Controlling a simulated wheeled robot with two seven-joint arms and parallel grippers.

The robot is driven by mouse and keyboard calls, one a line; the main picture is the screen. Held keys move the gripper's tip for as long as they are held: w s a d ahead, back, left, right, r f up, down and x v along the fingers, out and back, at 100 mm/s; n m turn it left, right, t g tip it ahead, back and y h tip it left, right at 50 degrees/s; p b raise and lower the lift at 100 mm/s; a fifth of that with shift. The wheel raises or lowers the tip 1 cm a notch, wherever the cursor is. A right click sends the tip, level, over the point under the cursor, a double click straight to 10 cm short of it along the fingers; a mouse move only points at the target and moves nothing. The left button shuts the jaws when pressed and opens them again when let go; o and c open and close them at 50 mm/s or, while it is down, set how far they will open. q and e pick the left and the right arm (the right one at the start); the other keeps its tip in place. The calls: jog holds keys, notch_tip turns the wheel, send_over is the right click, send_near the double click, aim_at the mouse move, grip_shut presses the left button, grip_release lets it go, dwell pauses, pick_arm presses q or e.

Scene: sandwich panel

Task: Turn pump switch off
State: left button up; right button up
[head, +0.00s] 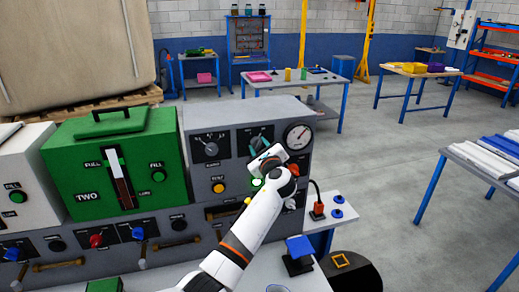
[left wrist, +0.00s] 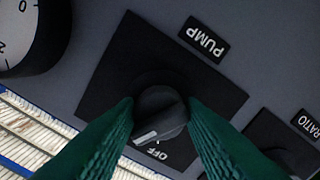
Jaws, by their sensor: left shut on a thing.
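The pump switch (left wrist: 160,112) is a dark round knob on a black square plate, under an upside-down PUMP label (left wrist: 202,40) in the left wrist view. Its white pointer mark faces the lower left, close to the OFF lettering (left wrist: 168,151) but not squarely at it. My left gripper (left wrist: 162,118) is shut on the knob, with one green finger on each side. In the head view my left gripper (head: 259,146) is at the upper middle of the grey control panel (head: 196,172), and its fingers hide the knob. My right gripper is not in view.
A gauge (head: 298,136) is just right of my gripper, and a dial (head: 210,148) is to its left. A red knob and a yellow button (head: 218,187) are close by. A green box (head: 115,165) stands left. Open floor lies to the right.

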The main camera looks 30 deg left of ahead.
pick_arm(q)
jog(key=shift+n+b, duration=5.2)
jog(key=shift+n, duration=0.5)
jog(key=o, duration=1)
jog(key=shift+r, duration=0.1)
jog(key=b+v, duration=0.3)
jog(key=v, duration=0.9)
